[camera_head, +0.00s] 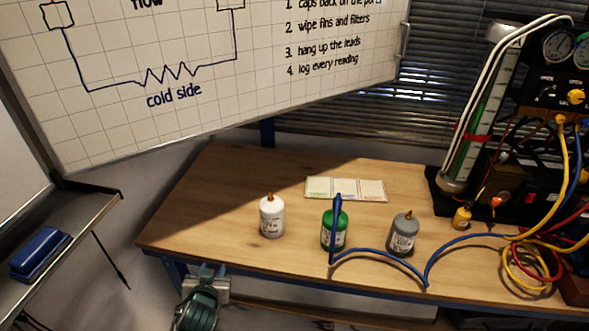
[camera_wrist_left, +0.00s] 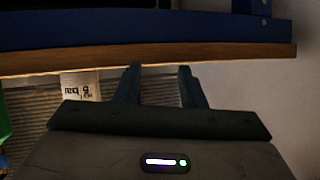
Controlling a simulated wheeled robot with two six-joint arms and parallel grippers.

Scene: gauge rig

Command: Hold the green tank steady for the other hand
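The green tank (camera_head: 327,231) stands upright on the wooden table (camera_head: 225,178), between a white tank (camera_head: 271,219) and a grey tank (camera_head: 403,236). A blue hose (camera_head: 377,252) rises in front of it and partly hides it; I cannot tell whether the hose is joined to its top. My left gripper (camera_head: 207,271) is at the table's front edge, left of the green tank and well apart from it. In the left wrist view its two fingers (camera_wrist_left: 160,84) are apart with nothing between them. My right gripper is not in view.
A gauge rig (camera_head: 548,105) with yellow, red and blue hoses fills the right. A coloured card (camera_head: 345,189) lies behind the tanks. A whiteboard (camera_head: 220,75) hangs over the back left. A tray (camera_head: 80,236) with a blue eraser (camera_head: 40,252) is at left. The table's left part is clear.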

